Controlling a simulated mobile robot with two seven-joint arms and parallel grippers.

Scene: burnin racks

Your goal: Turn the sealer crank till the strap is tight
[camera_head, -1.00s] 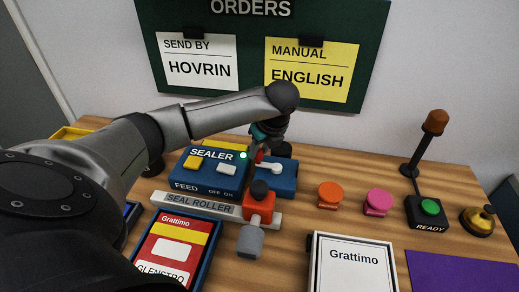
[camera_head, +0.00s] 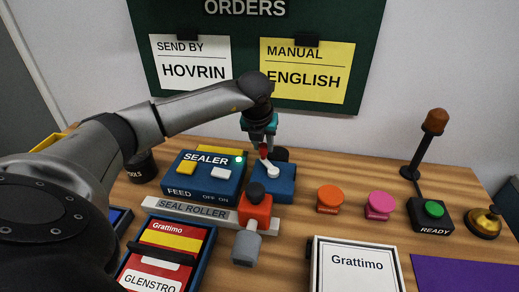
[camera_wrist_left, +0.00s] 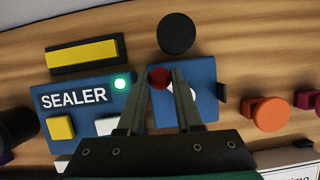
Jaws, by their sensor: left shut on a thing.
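The blue sealer (camera_head: 225,188) stands in the middle of the table with its small lamp lit green. The blue crank block (camera_head: 285,190) is at its right, with a white crank arm (camera_head: 272,171) ending in a red knob (camera_head: 264,154). My left gripper (camera_head: 264,150) reaches down from behind and is shut on the red knob, also visible between the fingers in the left wrist view (camera_wrist_left: 159,78). A black band (camera_head: 163,251), apparently the strap, lies across the red and yellow Grattimo box (camera_head: 160,274) at the front left. My right gripper is out of view.
The seal roller (camera_head: 186,208) with its red and grey handle (camera_head: 254,210) lies in front. Orange (camera_head: 330,199) and pink (camera_head: 379,206) stamps, the ready button (camera_head: 433,208) and a bell (camera_head: 482,222) stand right.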

